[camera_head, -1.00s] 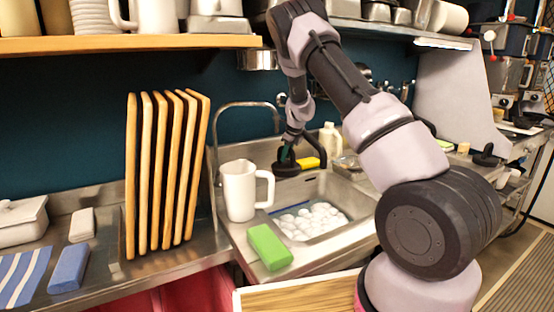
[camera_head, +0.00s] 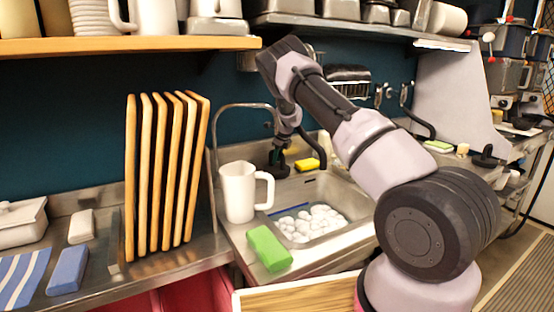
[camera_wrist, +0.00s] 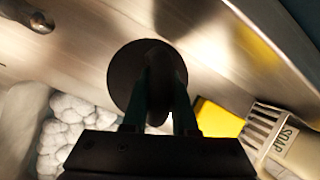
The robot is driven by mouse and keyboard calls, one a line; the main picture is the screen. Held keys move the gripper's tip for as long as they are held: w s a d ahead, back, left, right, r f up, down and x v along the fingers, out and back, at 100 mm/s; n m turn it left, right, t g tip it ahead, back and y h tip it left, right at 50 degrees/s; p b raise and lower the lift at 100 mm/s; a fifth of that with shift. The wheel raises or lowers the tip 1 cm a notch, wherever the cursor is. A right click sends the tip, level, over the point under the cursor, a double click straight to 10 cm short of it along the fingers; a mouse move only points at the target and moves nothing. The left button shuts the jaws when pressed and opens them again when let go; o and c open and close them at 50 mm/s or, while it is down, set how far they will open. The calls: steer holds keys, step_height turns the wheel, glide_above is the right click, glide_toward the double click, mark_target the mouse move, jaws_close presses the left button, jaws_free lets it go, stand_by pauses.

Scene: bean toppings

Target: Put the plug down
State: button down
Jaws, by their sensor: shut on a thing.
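The plug is a dark round disc with a raised grip; it fills the middle of the wrist view (camera_wrist: 122,78). My gripper (camera_wrist: 159,92) is shut on its grip, one greenish finger on each side. In the head view my gripper (camera_head: 279,152) points down at the back of the sink, left of the yellow sponge (camera_head: 307,164). The plug (camera_head: 279,170) shows there small and dark beneath the fingers. It is over bare metal by the sink; I cannot tell whether it touches.
White balls (camera_head: 310,222) lie in the basin. The faucet (camera_head: 215,130) arches at the left.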

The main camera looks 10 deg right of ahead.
steer(key=shift+f, duration=0.1)
steer(key=c, duration=0.7)
jaws_free()
